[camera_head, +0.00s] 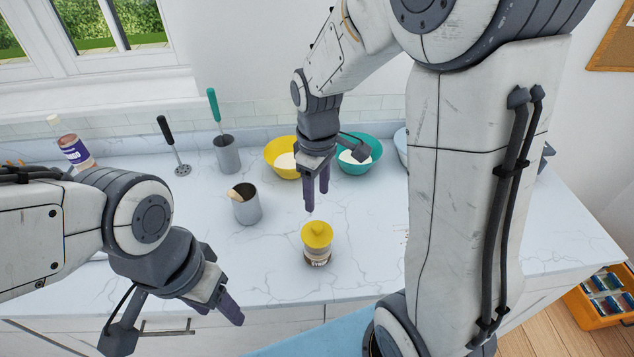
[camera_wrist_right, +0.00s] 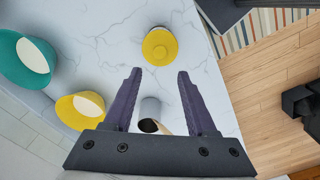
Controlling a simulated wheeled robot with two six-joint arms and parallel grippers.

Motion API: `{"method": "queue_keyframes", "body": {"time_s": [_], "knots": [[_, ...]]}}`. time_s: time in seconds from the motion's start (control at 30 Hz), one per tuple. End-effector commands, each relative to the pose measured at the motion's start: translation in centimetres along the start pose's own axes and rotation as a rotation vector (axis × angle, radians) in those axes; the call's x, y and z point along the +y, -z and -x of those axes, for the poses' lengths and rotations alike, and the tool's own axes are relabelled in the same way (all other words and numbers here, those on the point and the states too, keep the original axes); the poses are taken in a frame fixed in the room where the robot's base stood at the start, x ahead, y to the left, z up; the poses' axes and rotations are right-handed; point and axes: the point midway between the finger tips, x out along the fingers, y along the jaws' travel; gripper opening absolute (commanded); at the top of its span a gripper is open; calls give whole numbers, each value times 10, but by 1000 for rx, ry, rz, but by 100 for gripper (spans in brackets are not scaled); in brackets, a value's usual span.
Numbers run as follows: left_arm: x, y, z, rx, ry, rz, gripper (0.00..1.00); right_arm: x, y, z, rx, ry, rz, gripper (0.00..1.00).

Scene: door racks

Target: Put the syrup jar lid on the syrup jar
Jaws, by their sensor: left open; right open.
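The syrup jar (camera_head: 317,261), with a dark label reading "SYRUP", stands on the counter near its front edge. The yellow syrup jar lid (camera_head: 317,234), with a round knob, sits on top of the jar; I cannot tell how snugly it is seated. My left gripper (camera_head: 236,316) is open and empty at the front edge, left of the jar.
A grey metal canister (camera_head: 246,207) holding a wooden-looking utensil stands behind left of the jar. Yellow (camera_head: 281,157) and teal (camera_head: 359,160) bowls stand behind. A utensil holder (camera_head: 228,154), a dark-handled tool (camera_head: 173,144) and a bottle (camera_head: 75,152) are further left. The counter around the jar is clear.

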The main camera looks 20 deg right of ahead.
Motion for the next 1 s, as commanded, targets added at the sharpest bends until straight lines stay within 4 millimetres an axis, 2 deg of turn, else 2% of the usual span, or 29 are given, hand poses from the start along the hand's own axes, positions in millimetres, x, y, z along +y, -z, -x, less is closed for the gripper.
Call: {"method": "queue_keyframes", "body": {"time_s": [0.1, 0.27, 0.37, 0.47, 0.5, 0.6, 0.7, 0.83, 1.0], "knots": [[0, 0, -3, 0, 0, 1, 56, 1, 1, 18, 3, -2, 0, 57], [0, 0, -4, 0, 0, 1, 56, -5, 1, 31, 2, 0, 2, 57], [0, 0, -4, 0, 0, 1, 56, -34, 2, 36, 12, 4, 8, 57], [0, 0, -3, 0, 0, 1, 56, -86, -2, 39, 28, 14, 13, 57], [0, 0, -3, 0, 0, 1, 56, -108, -7, 40, 36, 20, 12, 57], [0, 0, -3, 0, 0, 1, 56, -156, -26, 39, 47, 39, 3, 57], [0, 0, -3, 0, 0, 1, 56, -188, -47, 36, 53, 56, -6, 57], [0, 0, -3, 0, 0, 1, 56, -207, -64, 33, 54, 70, -18, 57], [0, 0, -3, 0, 0, 1, 56, -210, -67, 32, 52, 73, -26, 57]]}}
